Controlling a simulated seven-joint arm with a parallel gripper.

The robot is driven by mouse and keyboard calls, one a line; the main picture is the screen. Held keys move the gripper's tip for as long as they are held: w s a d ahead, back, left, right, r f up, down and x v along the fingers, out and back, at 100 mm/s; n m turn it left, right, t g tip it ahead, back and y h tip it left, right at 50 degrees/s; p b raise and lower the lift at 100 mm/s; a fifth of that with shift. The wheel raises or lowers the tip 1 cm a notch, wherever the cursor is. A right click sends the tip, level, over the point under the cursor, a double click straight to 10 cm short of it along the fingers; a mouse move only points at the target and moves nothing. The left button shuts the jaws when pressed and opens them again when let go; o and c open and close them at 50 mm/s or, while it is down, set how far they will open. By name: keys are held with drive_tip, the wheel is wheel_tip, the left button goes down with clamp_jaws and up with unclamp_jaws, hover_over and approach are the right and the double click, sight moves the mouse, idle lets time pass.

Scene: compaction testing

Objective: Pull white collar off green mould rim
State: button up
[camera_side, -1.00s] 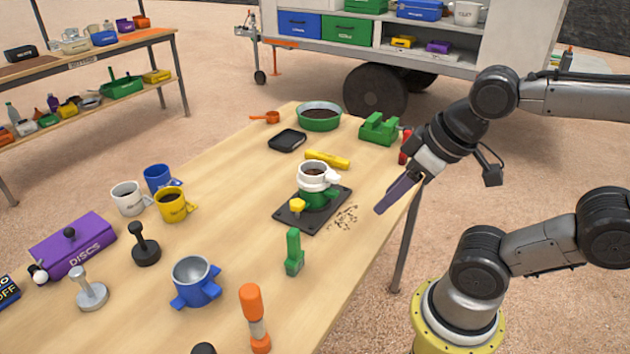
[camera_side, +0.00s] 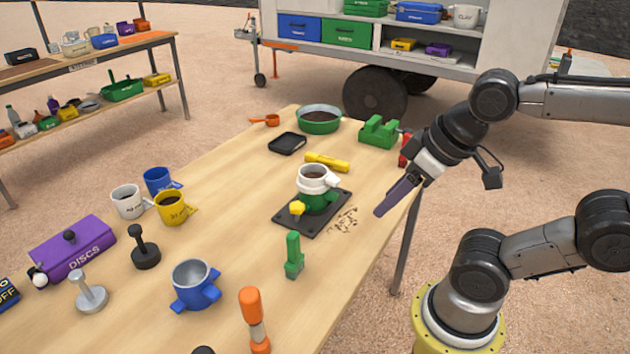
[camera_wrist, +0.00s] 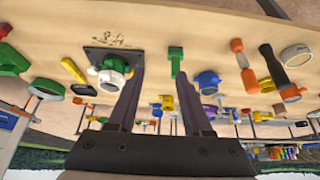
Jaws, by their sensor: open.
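The white collar (camera_side: 314,178) sits on top of the green mould (camera_side: 318,203), with dark soil inside it and a white lug at its right. The mould stands on a dark base plate (camera_side: 297,221) with a yellow knob (camera_side: 297,208) at the front left. The collar also shows in the wrist view (camera_wrist: 112,80), left of my fingers. My gripper (camera_side: 380,211) is apart from the collar, to its right near the table edge. In the wrist view its two fingers (camera_wrist: 155,100) are spread with nothing held between them.
Spilled soil (camera_side: 345,219) lies right of the plate. A green block (camera_side: 379,132) and black tray (camera_side: 287,143) are farther back. A blue mould (camera_side: 195,285) stands front left.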

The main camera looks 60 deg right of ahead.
idle(0.3)
drive_tip(key=o, duration=0.4)
drive_tip(key=shift+o, duration=0.4)
drive_tip(key=shift+s+f+n, duration=0.1)
drive_tip(key=shift+s+n, duration=0.05)
drive_tip(key=shift+n, duration=0.65)
drive_tip(key=w+d+r+n+g, duration=0.1)
drive_tip(key=w+r+n, duration=0.45)
drive_tip(key=n, duration=0.45)
drive_tip(key=n+g, duration=0.5)
drive_tip(key=n, duration=0.1)
hover_over(332, 178)
wheel_tip(332, 178, down, 3)
wheel_tip(332, 178, down, 14)
drive_tip(key=shift+r, duration=0.15)
